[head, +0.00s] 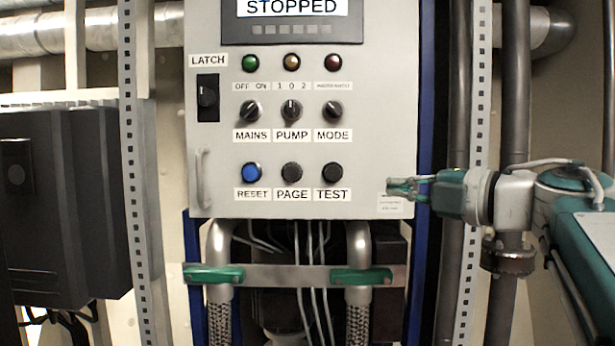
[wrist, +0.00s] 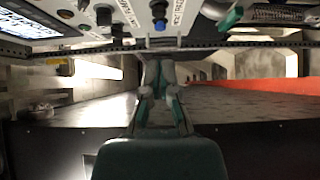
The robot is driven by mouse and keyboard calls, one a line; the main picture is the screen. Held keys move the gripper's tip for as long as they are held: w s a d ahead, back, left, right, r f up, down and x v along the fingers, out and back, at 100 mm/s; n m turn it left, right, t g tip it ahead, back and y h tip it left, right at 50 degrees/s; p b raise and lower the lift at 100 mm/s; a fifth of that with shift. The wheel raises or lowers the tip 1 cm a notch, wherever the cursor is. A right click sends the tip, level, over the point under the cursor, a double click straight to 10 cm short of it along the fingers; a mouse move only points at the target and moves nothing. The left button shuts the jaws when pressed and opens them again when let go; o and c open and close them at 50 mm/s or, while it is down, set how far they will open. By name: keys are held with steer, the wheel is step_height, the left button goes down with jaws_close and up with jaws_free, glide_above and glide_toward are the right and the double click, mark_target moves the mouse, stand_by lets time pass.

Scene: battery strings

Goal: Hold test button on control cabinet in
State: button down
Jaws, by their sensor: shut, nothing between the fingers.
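The control cabinet (head: 370,120) is a light grey panel in the middle of the head view. The round black test button (head: 332,173) is at the right end of its bottom row, above the TEST label. My gripper (head: 390,187) is shut and empty, pointing left in front of the cabinet's lower right corner. In the head view it is right of the test button and apart from it. In the wrist view its fingers (wrist: 158,97) lie together below the panel.
Left of the test button are the black page button (head: 292,172) and the blue reset button (head: 252,172). The mode knob (head: 333,110) is above. The display (head: 292,29) reads STOPPED. Green-clamped conduits (head: 358,240) run below the cabinet, and vertical pipes (head: 513,80) stand at right.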

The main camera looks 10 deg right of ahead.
steer(key=shift+a, duration=0.1)
glide_toward(328, 175)
steer(key=w+a, duration=0.2)
steer(key=a, duration=0.3)
steer(key=w, duration=0.1)
steer(key=w+d, duration=0.1)
steer(key=w, duration=0.1)
steer(key=shift+w+d, duration=0.1)
steer(key=shift+w, duration=0.25)
